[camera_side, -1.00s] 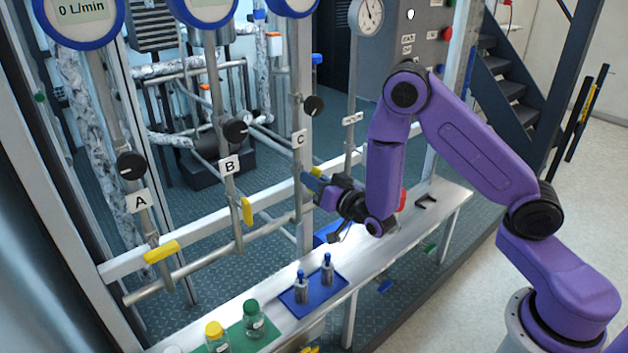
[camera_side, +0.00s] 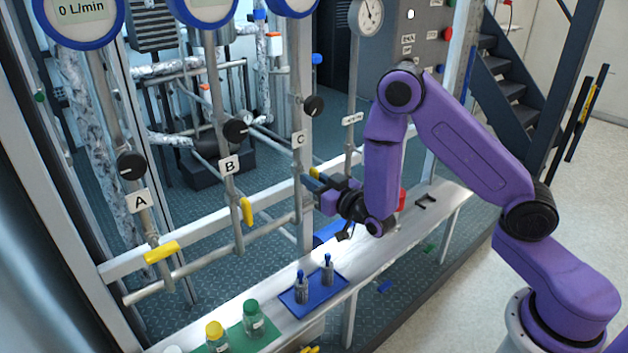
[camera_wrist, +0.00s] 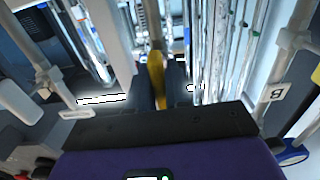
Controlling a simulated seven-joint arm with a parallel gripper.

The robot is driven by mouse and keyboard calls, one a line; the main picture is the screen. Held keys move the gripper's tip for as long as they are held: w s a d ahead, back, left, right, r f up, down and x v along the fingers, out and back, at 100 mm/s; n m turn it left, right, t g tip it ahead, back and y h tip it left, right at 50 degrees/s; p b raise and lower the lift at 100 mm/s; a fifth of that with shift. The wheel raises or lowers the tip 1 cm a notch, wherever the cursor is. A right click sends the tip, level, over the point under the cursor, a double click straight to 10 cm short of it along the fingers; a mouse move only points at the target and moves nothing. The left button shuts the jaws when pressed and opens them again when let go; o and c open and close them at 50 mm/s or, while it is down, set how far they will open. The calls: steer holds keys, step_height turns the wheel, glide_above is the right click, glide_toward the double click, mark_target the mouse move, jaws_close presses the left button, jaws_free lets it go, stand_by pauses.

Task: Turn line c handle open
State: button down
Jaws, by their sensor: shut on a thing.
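The line C pipe, with its C label (camera_side: 299,139), stands left of my gripper (camera_side: 311,184) in the side view. The yellow line C handle (camera_side: 315,173) shows there only as a small yellow bit above my fingers. In the wrist view the handle (camera_wrist: 156,78) lies between the two dark fingers of my gripper (camera_wrist: 158,88), which is shut on it. The handle points along the fingers in that view. The fingers hide its sides and part of its valve, so I cannot tell its exact angle to the pipe.
Line B's yellow handle (camera_side: 247,211) lies roughly along its pipe; line A's yellow handle (camera_side: 162,251) lies across its pipe. Below, the bench holds a blue mat (camera_side: 290,300) with two small bottles, and a green mat (camera_side: 232,342) with capped bottles. A metal rail (camera_side: 200,226) runs behind.

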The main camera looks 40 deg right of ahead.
steer(key=c, duration=1.1)
jaws_free()
steer(key=shift+c, duration=0.2)
steer(key=s, duration=1.7)
steer(key=shift+s, duration=0.2)
